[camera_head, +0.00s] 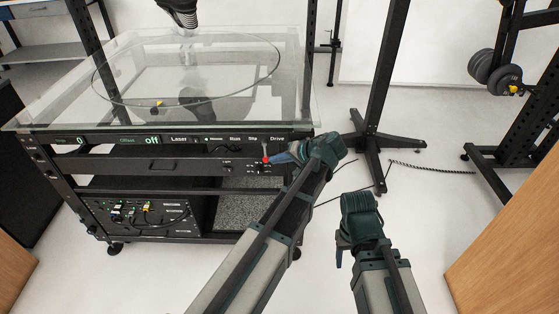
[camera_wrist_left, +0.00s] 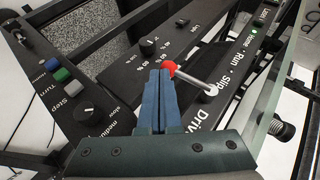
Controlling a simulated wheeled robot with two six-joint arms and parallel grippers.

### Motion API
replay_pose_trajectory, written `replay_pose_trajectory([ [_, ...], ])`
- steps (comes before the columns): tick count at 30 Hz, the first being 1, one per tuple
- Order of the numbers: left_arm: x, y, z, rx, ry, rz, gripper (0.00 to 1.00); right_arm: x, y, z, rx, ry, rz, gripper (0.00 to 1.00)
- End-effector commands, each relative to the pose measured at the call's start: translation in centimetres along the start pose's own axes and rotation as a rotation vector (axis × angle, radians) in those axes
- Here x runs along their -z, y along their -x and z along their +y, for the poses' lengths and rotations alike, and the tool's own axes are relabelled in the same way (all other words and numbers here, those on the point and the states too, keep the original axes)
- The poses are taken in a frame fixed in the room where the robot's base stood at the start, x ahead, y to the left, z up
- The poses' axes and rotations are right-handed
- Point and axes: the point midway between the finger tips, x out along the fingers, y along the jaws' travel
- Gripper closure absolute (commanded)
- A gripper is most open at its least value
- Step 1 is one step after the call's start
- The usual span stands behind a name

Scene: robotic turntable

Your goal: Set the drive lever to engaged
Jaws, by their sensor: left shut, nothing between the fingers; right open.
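The drive lever is a silver rod with a red ball knob (camera_head: 265,159) on the dark front panel, below the word "Drive". In the left wrist view the lever (camera_wrist_left: 192,79) runs from its base beside the "Drive" lettering to the red knob at the upper left. My left gripper (camera_head: 275,159) is shut and empty, with its blue fingertips (camera_wrist_left: 165,73) right at the knob. I cannot tell whether they touch it. My right gripper (camera_head: 341,256) is open, hanging low over the floor, away from the panel.
The turntable cabinet (camera_head: 130,225) has a glass top (camera_head: 60,110) whose front edge lies above the panel. A selector knob (camera_wrist_left: 150,46) and other panel controls (camera_wrist_left: 70,85) show in the left wrist view. A black stand (camera_head: 370,130) is behind my arms. The floor at right is mostly clear.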

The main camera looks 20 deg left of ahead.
Motion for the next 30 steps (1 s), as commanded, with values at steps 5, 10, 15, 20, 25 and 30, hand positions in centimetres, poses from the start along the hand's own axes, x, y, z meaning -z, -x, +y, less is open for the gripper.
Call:
replay_pose_trajectory([
  [5,-0.24,-0.45,0.00,0.000,0.000,0.000,1.00,0.02,-0.33,-0.03,0.000,0.000,0.000,0.42],
  [10,-0.33,-0.65,-0.04,-0.001,0.000,-0.001,1.00,0.03,-0.43,-0.04,0.000,0.000,0.000,0.42],
  [15,-0.40,-0.75,-0.09,-0.001,0.001,-0.003,1.00,0.03,-0.47,-0.04,0.000,0.000,0.000,0.42],
  [20,-0.45,-0.80,-0.11,-0.001,0.002,-0.004,1.00,0.03,-0.48,-0.05,0.000,0.000,0.000,0.42],
  [25,-0.50,-0.84,-0.13,-0.001,0.002,-0.006,1.00,0.03,-0.49,-0.05,0.000,0.000,0.000,0.42],
  [30,-0.51,-0.79,-0.22,-0.001,0.003,-0.007,1.00,0.02,-0.39,-0.04,0.000,0.000,0.000,0.42],
])
